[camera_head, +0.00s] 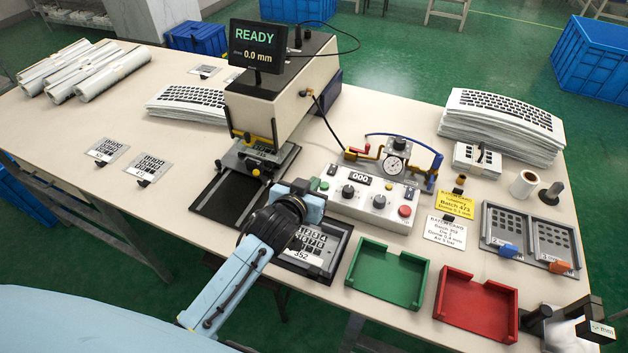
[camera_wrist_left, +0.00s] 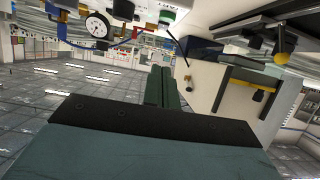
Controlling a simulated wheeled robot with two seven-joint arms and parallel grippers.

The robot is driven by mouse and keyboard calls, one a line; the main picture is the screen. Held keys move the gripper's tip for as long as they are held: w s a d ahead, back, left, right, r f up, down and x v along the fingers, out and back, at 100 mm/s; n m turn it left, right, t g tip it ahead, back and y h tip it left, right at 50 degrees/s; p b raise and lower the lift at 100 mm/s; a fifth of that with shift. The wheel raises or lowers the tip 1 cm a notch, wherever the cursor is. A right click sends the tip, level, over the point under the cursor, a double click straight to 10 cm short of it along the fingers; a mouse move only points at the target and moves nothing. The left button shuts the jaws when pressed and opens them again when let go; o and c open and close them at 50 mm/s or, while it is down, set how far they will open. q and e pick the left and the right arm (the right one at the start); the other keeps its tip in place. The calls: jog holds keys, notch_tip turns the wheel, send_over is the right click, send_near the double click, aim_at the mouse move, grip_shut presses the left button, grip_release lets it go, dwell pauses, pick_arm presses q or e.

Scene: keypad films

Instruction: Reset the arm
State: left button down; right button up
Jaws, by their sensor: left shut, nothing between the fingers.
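My left arm (camera_head: 235,285) comes in from the bottom left over the bench's front edge. Its gripper (camera_head: 298,187) is above the black keypad fixture (camera_head: 338,247) marked 352, between the press (camera_head: 275,95) and the control box (camera_head: 365,203), and partly hides the fixture. In the left wrist view the two dark green fingers (camera_wrist_left: 161,88) lie together with nothing between them. The press's screen (camera_head: 257,47) reads READY and 0.0 mm. I cannot make out a right gripper.
A green tray (camera_head: 388,300) and a red tray (camera_head: 478,335) lie right of the fixture. A dial gauge (camera_head: 395,163) stands behind the control box. Film stacks (camera_head: 500,150) and rolls (camera_head: 115,75) lie farther back.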

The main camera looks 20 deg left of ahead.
pick_arm(q)
jog(key=s+f+g, duration=0.1)
jog(key=s, duration=0.3)
jog(key=s+a+f+g, duration=0.1)
jog(key=s+g, duration=0.1)
jog(key=s, duration=0.2)
jog(key=s+a+f+g, duration=0.1)
jog(key=s, duration=0.3)
jog(key=shift+a+g+y, duration=0.25)
jog(key=shift+g+y, duration=0.05)
jog(key=shift+y, duration=0.1)
jog(key=s+r+m+g, duration=0.15)
jog(key=s+g, duration=0.35)
jog(key=s, duration=1.1)
notch_tip(320, 180, down, 27)
jog(key=s+g+b, duration=0.2)
jog(key=s, duration=0.1)
jog(key=s+a+f, duration=0.2)
jog(key=s+f, duration=0.5)
jog(key=s, duration=0.1)
jog(key=s+a+f+g, duration=0.1)
jog(key=s+f, duration=0.7)
jog(key=shift+a+f+b, duration=0.25)
jog(key=shift+a+b, duration=0.1)
jog(key=shift+b, duration=0.1)
